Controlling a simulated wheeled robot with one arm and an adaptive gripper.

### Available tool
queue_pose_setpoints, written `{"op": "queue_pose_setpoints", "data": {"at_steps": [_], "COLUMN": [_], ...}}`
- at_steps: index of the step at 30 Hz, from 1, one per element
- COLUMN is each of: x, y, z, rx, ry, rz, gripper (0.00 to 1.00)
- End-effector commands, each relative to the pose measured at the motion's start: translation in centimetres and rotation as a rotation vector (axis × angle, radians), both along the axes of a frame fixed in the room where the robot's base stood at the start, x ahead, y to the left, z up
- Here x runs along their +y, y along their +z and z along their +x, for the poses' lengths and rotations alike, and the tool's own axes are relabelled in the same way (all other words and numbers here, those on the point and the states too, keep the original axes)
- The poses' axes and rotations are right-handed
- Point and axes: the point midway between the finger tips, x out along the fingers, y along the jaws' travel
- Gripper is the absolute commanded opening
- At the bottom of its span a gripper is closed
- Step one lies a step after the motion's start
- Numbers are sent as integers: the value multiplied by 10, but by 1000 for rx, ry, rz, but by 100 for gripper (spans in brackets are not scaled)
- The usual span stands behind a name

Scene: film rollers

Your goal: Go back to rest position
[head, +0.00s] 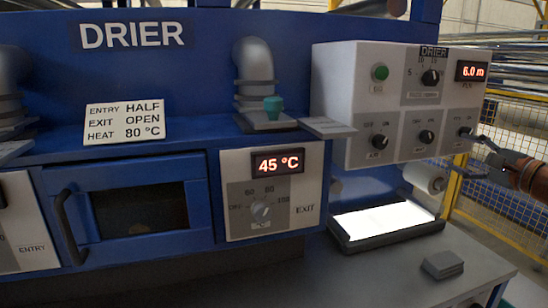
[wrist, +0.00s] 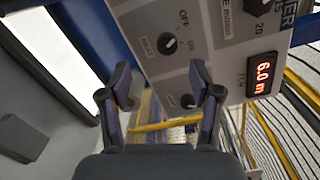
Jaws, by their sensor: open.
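My gripper (head: 484,142) comes in from the right edge of the head view, at the lower right of the white control box (head: 330,90). Its tips are close to the right-hand lower knob (head: 465,133); I cannot tell whether they touch it. In the wrist view my gripper (wrist: 160,85) has its two fingers spread apart with nothing held. A small dark knob (wrist: 188,101) shows between them, on the panel beyond. Another knob (wrist: 167,43) with OFF and ON marks lies above it.
The blue drier (head: 200,60) fills the left and middle. Its display (head: 278,163) reads 45 °C; the box display (head: 471,71) reads 6.0 m. A lit white panel (head: 385,221) and a grey block (head: 442,264) are below. Yellow fencing (head: 510,215) stands at right.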

Motion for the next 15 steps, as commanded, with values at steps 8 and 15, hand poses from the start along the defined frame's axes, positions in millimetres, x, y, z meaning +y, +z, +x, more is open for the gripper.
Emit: {"op": "queue_pose_setpoints", "data": {"at_steps": [8, 15], "x": [161, 284], "y": [-24, -87], "z": [-3, -53], "rx": [102, 228], "ry": [313, 618], "rz": [-292, -599], "gripper": [64, 64]}}
